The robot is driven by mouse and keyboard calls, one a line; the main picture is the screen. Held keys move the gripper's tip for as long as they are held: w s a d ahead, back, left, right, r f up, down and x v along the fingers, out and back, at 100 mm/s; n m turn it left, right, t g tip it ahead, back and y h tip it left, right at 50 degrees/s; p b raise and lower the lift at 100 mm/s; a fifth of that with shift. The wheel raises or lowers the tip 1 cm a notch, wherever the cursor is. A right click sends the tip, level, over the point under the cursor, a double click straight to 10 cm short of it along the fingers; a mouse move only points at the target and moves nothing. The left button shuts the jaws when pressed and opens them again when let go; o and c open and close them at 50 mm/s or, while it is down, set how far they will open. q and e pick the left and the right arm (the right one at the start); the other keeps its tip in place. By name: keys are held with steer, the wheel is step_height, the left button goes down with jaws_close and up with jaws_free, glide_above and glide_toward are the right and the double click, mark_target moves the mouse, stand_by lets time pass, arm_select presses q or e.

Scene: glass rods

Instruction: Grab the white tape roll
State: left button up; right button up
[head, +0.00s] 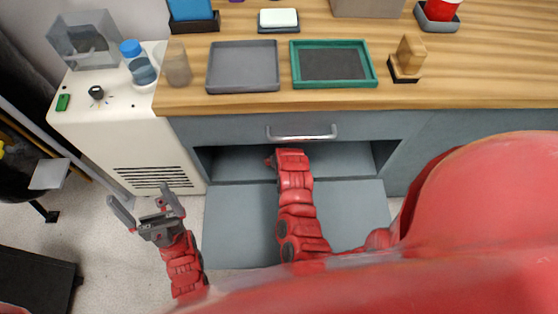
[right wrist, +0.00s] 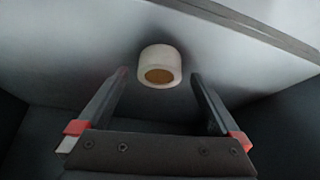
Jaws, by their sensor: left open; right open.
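The white tape roll (right wrist: 158,53) shows in the right wrist view, just above the middle, with its brown core facing the camera. It rests on a grey surface inside the compartment. My right gripper (right wrist: 159,73) is open and empty, its fingertips on either side of the roll in the picture; I cannot tell how far off the roll is. In the head view my right forearm reaches into the open compartment (head: 235,165), which hides the roll and the right gripper's fingers. My left gripper (head: 147,208) is open and empty over the floor, left of the cabinet.
The compartment's side walls and the drawer front (head: 235,128) above it stand close around my right arm. The lowered door panel (head: 350,205) lies below. The wooden counter (head: 470,75) carries a grey tray (head: 243,88) and a green tray (head: 335,83). A white appliance (head: 110,120) stands left.

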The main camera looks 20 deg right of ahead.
steer(key=shift+w+f, duration=0.25)
steer(key=shift+f, duration=0.1)
steer(key=c, duration=1.4)
steer(key=shift+s+r, duration=0.1)
steer(key=shift+s, duration=0.05)
